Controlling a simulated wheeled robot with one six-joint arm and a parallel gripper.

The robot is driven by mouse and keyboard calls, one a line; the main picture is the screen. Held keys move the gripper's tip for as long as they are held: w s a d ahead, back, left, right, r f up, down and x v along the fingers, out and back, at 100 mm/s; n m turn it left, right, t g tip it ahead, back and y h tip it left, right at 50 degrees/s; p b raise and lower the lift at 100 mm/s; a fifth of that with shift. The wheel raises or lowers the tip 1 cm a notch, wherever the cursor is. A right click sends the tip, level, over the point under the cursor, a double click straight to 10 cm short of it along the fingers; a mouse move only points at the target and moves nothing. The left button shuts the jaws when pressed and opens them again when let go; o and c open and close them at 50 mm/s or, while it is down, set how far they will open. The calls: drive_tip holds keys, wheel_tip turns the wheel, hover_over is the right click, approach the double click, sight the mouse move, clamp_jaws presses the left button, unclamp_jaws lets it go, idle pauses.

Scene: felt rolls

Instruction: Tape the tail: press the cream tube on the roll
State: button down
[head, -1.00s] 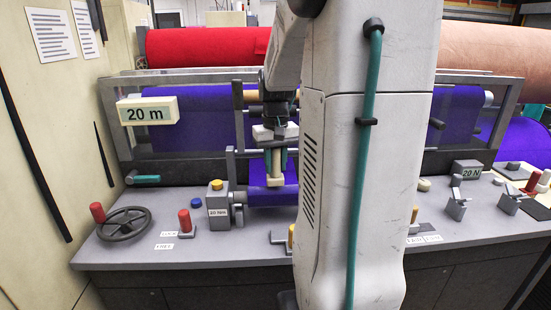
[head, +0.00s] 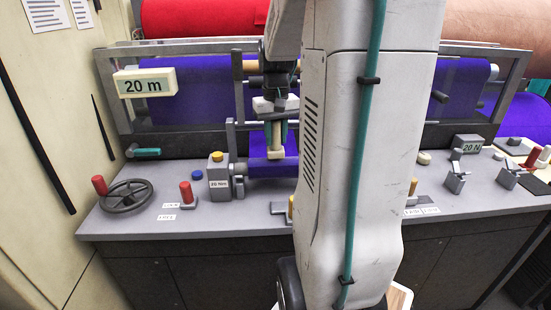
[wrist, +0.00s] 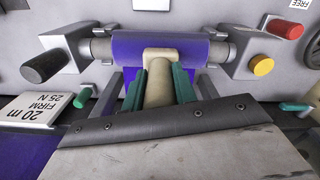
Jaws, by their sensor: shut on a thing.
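The cream tube (wrist: 160,82) is held between the green fingers of my gripper (wrist: 162,85) in the wrist view. Its wider, block-like end (wrist: 175,54) lies over the purple roll (wrist: 130,47), and it looks to be touching the roll. In the head view the tube (head: 276,136) points down from my gripper (head: 276,128) to the purple roll (head: 262,168) on the bench. My arm hides the right part of the roll in the head view.
A grey block with a yellow button (head: 217,178) stands left of the roll. A handwheel (head: 127,198) and a red-knobbed lever (head: 186,194) are further left. Clamps (head: 456,178) stand on the right. Purple felt (head: 190,88) hangs behind.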

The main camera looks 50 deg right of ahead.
drive_tip(key=shift+f, duration=0.45)
idle(0.3)
idle(0.4)
drive_tip(key=shift+r, duration=3.5)
